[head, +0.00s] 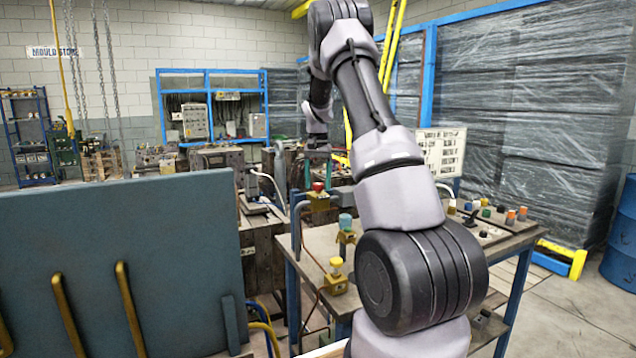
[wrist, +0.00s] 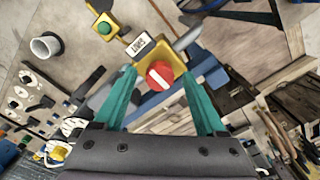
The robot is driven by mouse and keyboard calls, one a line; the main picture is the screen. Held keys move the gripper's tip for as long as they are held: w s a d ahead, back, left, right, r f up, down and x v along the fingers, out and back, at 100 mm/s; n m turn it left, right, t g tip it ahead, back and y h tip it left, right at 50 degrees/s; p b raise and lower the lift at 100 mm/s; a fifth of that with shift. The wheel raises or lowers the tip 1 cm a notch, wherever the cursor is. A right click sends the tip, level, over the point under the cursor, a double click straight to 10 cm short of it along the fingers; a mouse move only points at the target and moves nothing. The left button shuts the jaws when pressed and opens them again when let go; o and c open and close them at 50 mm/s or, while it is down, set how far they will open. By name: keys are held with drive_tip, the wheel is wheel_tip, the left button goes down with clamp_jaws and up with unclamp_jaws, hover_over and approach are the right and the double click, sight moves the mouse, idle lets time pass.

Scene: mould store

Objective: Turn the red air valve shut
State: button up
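The red air valve (head: 318,187) sits on a yellow-brass body at the back left of the metal bench, below the end of my arm. In the wrist view its round red knob (wrist: 160,75) carries a white bar and sits on a yellow block. A white plate marked SHUT (wrist: 139,46) lies beside the knob. My gripper (wrist: 160,72) is open, with its two teal fingers apart. The knob shows between the fingertips with a gap on each side. I cannot tell whether the tips reach down around it.
A teal-topped valve (head: 346,222) and a yellow-topped valve (head: 335,266) stand nearer on the same bench (head: 316,238). Several coloured knobs (head: 486,212) are at the bench's right. A large grey-blue panel (head: 120,265) with brass bars fills the left foreground.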

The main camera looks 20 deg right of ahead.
sight(318, 184)
wheel_tip(318, 184, up, 11)
idle(0.7)
drive_tip(key=shift+s, duration=0.1)
